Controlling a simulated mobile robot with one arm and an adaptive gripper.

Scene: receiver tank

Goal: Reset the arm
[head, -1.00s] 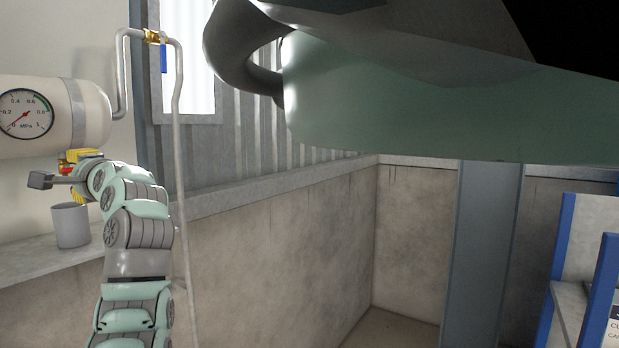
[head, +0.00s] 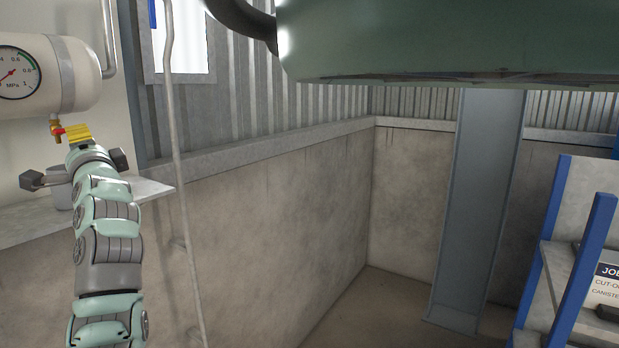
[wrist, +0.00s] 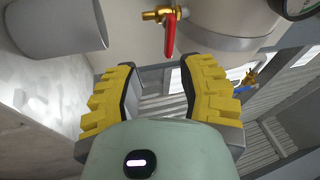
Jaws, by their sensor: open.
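My arm rises at the left of the head view. My gripper (head: 78,132), with yellow finger pads, is at its upper end, just below the white receiver tank (head: 85,75). In the wrist view the two yellow fingers of my gripper (wrist: 157,75) stand wide apart with nothing between them. The brass drain valve (head: 55,122) hangs under the tank, next to the fingers in the head view. Its red lever (wrist: 169,36) points down in the wrist view, beyond the fingertips. A grey cup (head: 60,193) stands on the ledge, partly hidden by my wrist.
A pale ledge (head: 150,188) runs under the tank. A thin vertical pipe (head: 177,150) stands right of my arm. A large green body (head: 420,45) hangs overhead. A blue-framed shelf (head: 572,270) with a sign is at the right. Floor between is clear.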

